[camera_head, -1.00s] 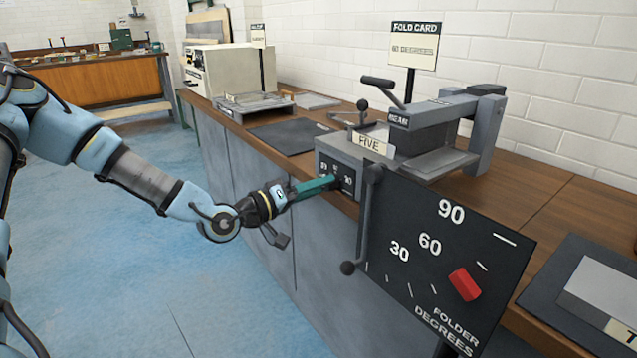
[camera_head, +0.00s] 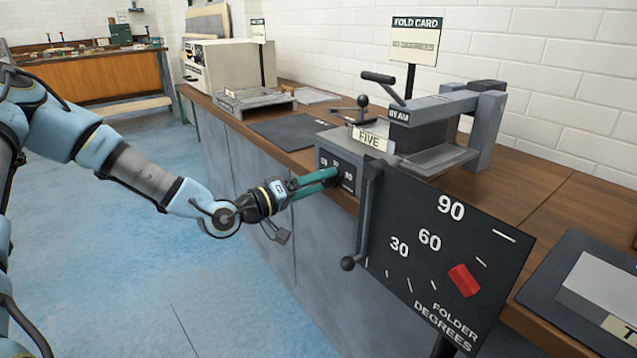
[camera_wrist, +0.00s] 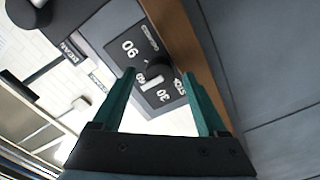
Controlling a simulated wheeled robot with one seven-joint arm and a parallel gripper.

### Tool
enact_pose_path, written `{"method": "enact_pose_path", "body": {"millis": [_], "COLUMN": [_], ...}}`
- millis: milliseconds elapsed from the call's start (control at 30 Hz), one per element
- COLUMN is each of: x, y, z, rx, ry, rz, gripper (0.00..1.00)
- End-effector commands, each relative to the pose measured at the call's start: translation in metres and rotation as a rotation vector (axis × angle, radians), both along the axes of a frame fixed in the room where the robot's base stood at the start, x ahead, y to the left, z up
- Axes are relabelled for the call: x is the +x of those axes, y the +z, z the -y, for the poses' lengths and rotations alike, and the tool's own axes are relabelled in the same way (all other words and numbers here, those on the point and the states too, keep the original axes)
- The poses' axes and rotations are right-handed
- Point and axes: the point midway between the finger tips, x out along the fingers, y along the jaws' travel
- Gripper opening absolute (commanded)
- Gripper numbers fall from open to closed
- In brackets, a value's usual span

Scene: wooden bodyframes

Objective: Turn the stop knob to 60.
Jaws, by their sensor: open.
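The stop knob (camera_wrist: 160,72) is a dark round knob on a small dark dial plate (camera_wrist: 135,45) marked 30, 60 and 90. A white mark lies beside it, by the partly covered 60; I cannot tell exactly where the knob points. In the head view the dial plate (camera_head: 331,165) is on the front of the grey folder below the label FIVE, and my fingers partly hide it. My gripper (camera_wrist: 165,88) is open, with its green fingers on either side of the knob. It also shows at the dial in the head view (camera_head: 333,176).
A large black degrees board (camera_head: 405,275) with a red pointer stands at the right. A crank handle (camera_head: 365,215) hangs between it and the dial. The folder with its beam (camera_head: 440,110) sits on the wooden bench. The floor in front is clear.

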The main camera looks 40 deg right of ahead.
Motion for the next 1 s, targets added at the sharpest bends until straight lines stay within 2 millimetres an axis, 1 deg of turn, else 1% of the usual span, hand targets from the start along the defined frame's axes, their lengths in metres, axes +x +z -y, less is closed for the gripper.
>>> {"method": "enact_pose_path", "body": {"millis": [167, 267, 367, 600, 700, 833, 1000], "x": [0.0, 0.001, 0.002, 0.005, 0.006, 0.006, 0.006], "y": [0.0, 0.0, -0.001, -0.001, -0.001, 0.0, 0.0], "z": [0.0, -0.006, -0.019, -0.067, -0.084, -0.1, -0.108], "rx": [0.0, 0.001, 0.001, 0.002, 0.001, 0.0, 0.0], "ry": [0.0, 0.001, 0.002, 0.004, 0.003, 0.001, 0.0], "rz": [0.0, 0.001, 0.001, 0.0, 0.0, 0.001, 0.001], "gripper": [0.75, 0.75, 0.75, 0.75, 0.75, 0.75, 0.75]}}
